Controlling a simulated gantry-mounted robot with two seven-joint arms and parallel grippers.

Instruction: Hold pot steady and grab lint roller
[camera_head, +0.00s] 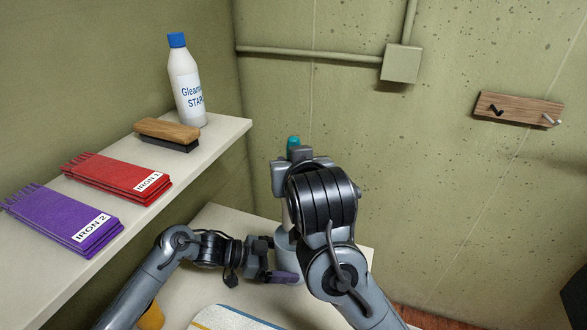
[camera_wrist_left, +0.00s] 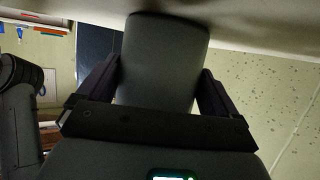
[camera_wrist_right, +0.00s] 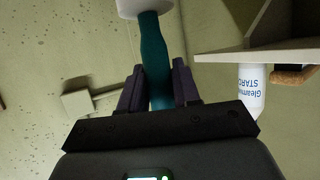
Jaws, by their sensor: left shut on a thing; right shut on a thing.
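The grey pot (camera_head: 287,240) stands on the lower table, mostly hidden behind my right arm; it also shows as a dark grey cylinder in the left wrist view (camera_wrist_left: 165,60). My left gripper (camera_head: 275,262) is shut on the pot, with a finger on each side of it. The lint roller has a teal handle (camera_head: 293,142) and a white roller end (camera_wrist_right: 138,8). My right gripper (camera_wrist_right: 157,88) is shut on the teal handle, above the pot. The white end points downward; whether it is inside the pot is hidden.
A shelf (camera_head: 222,131) on the left holds a white bottle (camera_head: 186,85), a wooden brush (camera_head: 167,132), red cloths (camera_head: 115,175) and purple cloths (camera_head: 62,215). A white board (camera_head: 232,318) lies at the front of the table (camera_head: 225,222). A hook rack (camera_head: 520,108) hangs at right.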

